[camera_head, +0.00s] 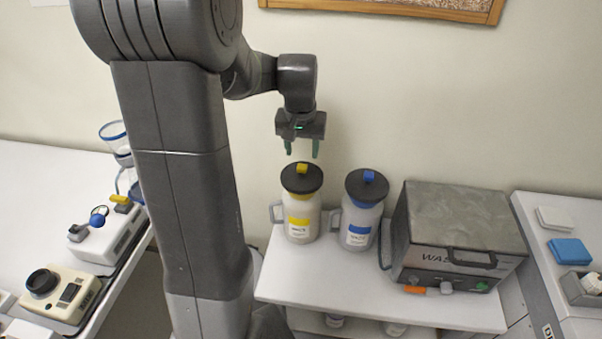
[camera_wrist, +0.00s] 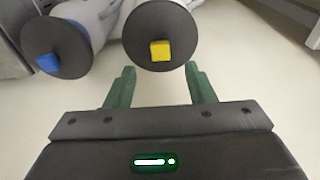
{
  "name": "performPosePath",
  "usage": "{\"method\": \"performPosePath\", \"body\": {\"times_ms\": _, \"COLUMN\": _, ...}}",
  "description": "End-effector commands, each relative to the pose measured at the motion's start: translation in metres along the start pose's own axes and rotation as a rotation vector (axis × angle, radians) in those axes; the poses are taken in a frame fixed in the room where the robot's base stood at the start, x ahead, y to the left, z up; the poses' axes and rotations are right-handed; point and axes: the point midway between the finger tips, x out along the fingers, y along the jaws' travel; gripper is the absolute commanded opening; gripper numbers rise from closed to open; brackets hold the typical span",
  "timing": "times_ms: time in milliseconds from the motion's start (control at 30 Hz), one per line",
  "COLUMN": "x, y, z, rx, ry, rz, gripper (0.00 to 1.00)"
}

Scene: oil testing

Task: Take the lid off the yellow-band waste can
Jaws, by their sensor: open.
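The yellow-band waste can (camera_head: 301,222) stands upright on the white cart, with a yellow label on its pale body. Its dark round lid (camera_head: 290,181) is on top and carries a yellow knob (camera_head: 302,168). My gripper (camera_head: 302,153) is above the lid, pointing down, open and empty. In the wrist view the lid (camera_wrist: 140,35) and its yellow knob (camera_wrist: 160,50) show beyond the fingertips of my gripper (camera_wrist: 160,74), roughly centred between them. The fingers look apart from the knob.
A blue-band can (camera_head: 359,226) with a blue-knobbed dark lid stands close on the right. A grey metal box (camera_head: 462,225) sits further right on the cart (camera_head: 330,283). A wall is behind. White counters flank both sides, with instruments on the left one.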

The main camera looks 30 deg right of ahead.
Motion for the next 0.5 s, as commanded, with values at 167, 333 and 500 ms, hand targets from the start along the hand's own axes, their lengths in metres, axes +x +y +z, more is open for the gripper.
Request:
{"method": "performPosePath", "body": {"times_ms": 167, "x": 0.011, "y": 0.0, "z": 0.0, "rx": 0.0, "ry": -0.001, "rz": 0.0, "gripper": 0.49}}
{"method": "performPosePath", "body": {"times_ms": 333, "x": 0.033, "y": -0.001, "z": 0.001, "rx": 0.0, "ry": -0.004, "rz": 0.0, "gripper": 0.49}}
{"method": "performPosePath", "body": {"times_ms": 500, "x": 0.054, "y": -0.001, "z": 0.001, "rx": 0.0, "ry": 0.0, "rz": 0.0, "gripper": 0.49}}
